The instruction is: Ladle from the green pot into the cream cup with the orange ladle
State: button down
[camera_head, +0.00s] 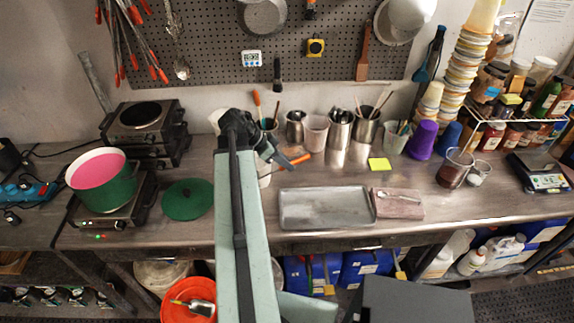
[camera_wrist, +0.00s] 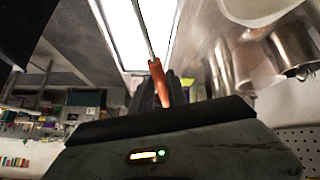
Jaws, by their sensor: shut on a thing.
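The green pot (camera_head: 118,190) stands on a hotplate at the left of the bench, open, with pink liquid (camera_head: 97,167) inside. My gripper (camera_head: 288,162) is above the middle of the bench, well right of the pot. It is shut on the orange ladle (camera_head: 302,159). In the wrist view the ladle's orange handle (camera_wrist: 158,82) sits between the fingers (camera_wrist: 172,88), and its thin metal shaft runs up out of the picture. The ladle's bowl is not seen. A pale cup-like thing (camera_head: 265,181), perhaps the cream cup, is mostly hidden behind my arm and gripper.
A green lid (camera_head: 187,200) lies right of the pot. A grey metal tray (camera_head: 325,226) and a folded pinkish cloth (camera_head: 398,204) lie right of my arm. Metal tool holders (camera_head: 338,129) line the back. A dark-red glass beaker (camera_head: 453,172) stands at the right.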

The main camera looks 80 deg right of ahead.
jog(key=shift+w+a+r+g+h, duration=0.2)
jog(key=shift+r+g, duration=0.15)
jog(key=shift+r, duration=0.25)
jog(key=shift+w+a+r+g+h, duration=0.1)
jog(key=shift+w+r+g+h, duration=0.15)
jog(key=shift+r, duration=0.4)
jog(key=shift+w+a+r+g+h, duration=0.15)
jog(key=shift+r+g, duration=0.25)
jog(key=shift+r, duration=0.2)
jog(key=w+a+r+g+h+b, duration=0.2)
jog(key=w+a+r+g+b, duration=0.2)
jog(key=w+b, duration=0.1)
jog(key=w+a+r+m+g+h+b, duration=0.1)
jog(key=w+a+r+g+b, duration=0.3)
jog(key=w, duration=0.4)
jog(key=shift+w+a+r+g+h+b, duration=0.15)
jog(key=shift+a+r+g+h+b, duration=0.15)
jog(key=shift+g+h+b, duration=0.55)
jog(key=shift+t, duration=0.25)
notch_tip(320, 180, up, 5)
jog(key=p, duration=0.4)
